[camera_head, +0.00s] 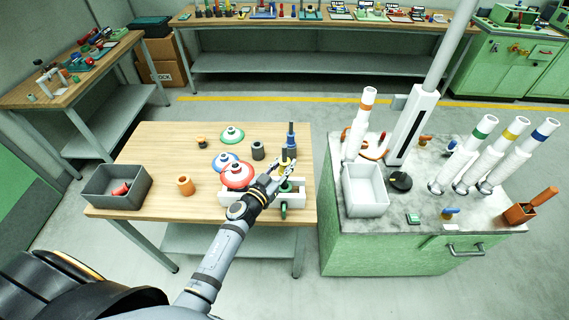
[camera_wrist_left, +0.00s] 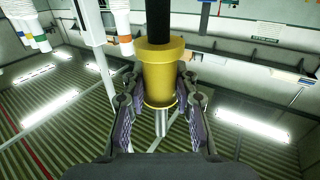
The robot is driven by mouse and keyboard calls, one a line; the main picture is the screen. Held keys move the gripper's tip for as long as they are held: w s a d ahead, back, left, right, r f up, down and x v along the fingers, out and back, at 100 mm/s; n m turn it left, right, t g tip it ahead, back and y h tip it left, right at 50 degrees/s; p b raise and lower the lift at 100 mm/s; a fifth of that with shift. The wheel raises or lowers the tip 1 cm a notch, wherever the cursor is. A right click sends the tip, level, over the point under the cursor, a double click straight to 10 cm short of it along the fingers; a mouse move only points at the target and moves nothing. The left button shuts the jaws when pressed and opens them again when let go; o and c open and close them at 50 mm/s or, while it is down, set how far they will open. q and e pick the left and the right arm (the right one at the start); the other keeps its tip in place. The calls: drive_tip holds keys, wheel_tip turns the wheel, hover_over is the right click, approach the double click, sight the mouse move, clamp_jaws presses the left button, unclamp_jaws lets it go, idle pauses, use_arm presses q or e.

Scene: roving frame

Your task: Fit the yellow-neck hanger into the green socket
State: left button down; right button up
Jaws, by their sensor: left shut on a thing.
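My left gripper (camera_head: 288,168) is over the right part of the wooden table, shut on the yellow-neck hanger. In the left wrist view the flanged yellow neck (camera_wrist_left: 161,76) sits between the two fingers (camera_wrist_left: 160,105), with a dark stem above it. In the head view a dark and blue upright part (camera_head: 291,136) shows just beyond the fingers. A white block (camera_head: 299,197) lies under the gripper, with a green ring (camera_head: 286,187) on it, probably the green socket, partly hidden by my gripper. I cannot tell the gap between hanger and ring. My right gripper is out of view.
Red (camera_head: 237,175), blue (camera_head: 222,160) and green (camera_head: 232,134) discs, a dark cylinder (camera_head: 258,150) and an orange cup (camera_head: 185,186) stand left of the gripper. A grey bin (camera_head: 112,200) is at the table's left. A green cabinet (camera_head: 400,250) stands to the right, across a gap.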

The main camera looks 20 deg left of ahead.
use_arm(q)
drive_tip(key=shift+f+b, duration=0.65)
drive_tip(key=shift+f, duration=0.4)
drive_tip(key=shift+p, duration=0.35)
drive_tip(key=shift+f+b, duration=1.1)
drive_tip(key=shift+f, duration=0.15)
drive_tip(key=shift+r+p, duration=0.1)
drive_tip(key=shift+p, duration=0.2)
